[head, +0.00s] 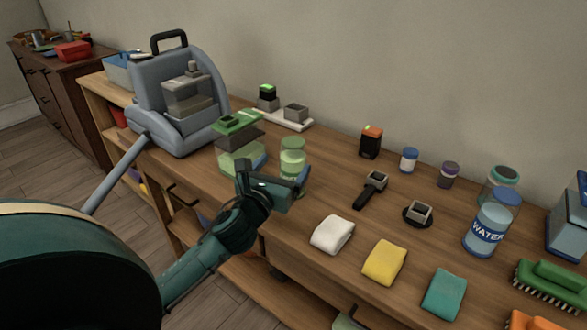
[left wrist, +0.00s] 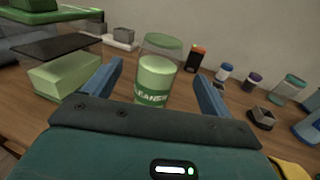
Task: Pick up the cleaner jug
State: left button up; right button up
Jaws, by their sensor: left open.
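The cleaner jug (head: 292,158) is a clear cylinder of pale green liquid with a green lid and a green label. It stands upright on the wooden bench (head: 330,190). In the left wrist view the jug (left wrist: 157,72) shows between my two fingers, with its label partly readable. My left gripper (head: 297,185) is open in front of the jug, and its fingers (left wrist: 158,90) point toward it. In the head view the gripper hides the jug's lower part. I cannot tell whether either finger touches it. My right gripper is not in view.
A green-lidded clear box (head: 240,163) stands close left of the jug, beside a grey-blue machine (head: 180,100). White, yellow and teal cloths (head: 384,262) lie along the front edge. A water jug (head: 492,222) and brushes (head: 550,285) are at the right.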

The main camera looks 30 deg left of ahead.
aim_at(293, 154)
pick_arm(q)
jog(key=w, duration=0.4)
jog(key=w+a, duration=0.1)
jog(key=w, duration=0.1)
jog(key=shift+w+a+f, duration=0.1)
jog(key=shift+w+f, duration=0.15)
jog(key=shift+w, duration=0.05)
jog(key=shift+c, duration=0.4)
jog(key=shift+r, duration=0.1)
jog(key=c, duration=1.3)
